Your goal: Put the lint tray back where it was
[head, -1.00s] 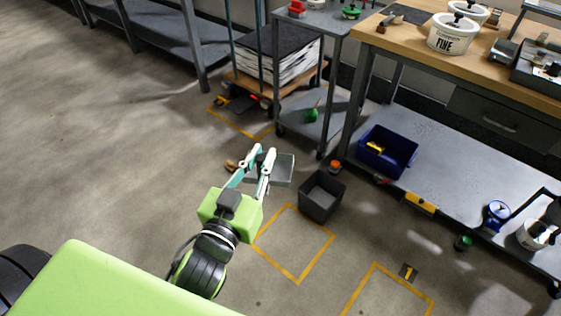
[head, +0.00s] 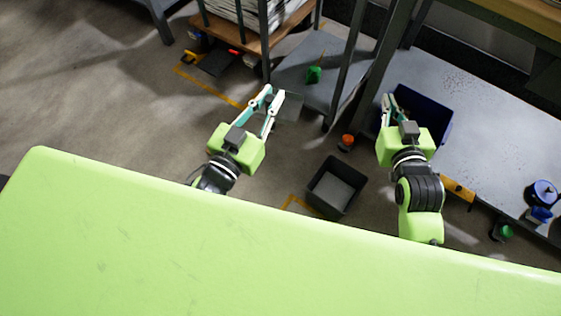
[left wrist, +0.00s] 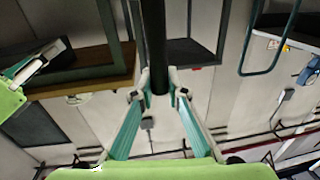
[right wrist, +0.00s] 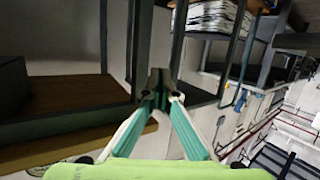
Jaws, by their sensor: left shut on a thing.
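The lint tray appears to be the flat grey piece (head: 291,106) at the tips of my left gripper (head: 276,96) in the head view. My left gripper is shut on it, in front of the grey cart's lower shelf. In the left wrist view a dark upright strip (left wrist: 155,45), probably the tray edge-on, stands between the left fingertips (left wrist: 159,90). My right gripper (head: 390,100) is over the blue bin's left side in the head view. In the right wrist view its fingertips (right wrist: 160,88) are together, with nothing clearly held.
A dark open bin (head: 336,186) and an orange-capped item (head: 346,142) are on the floor. A blue bin (head: 438,112) sits on the bench's low shelf (head: 485,145). Open floor (head: 110,110) lies left.

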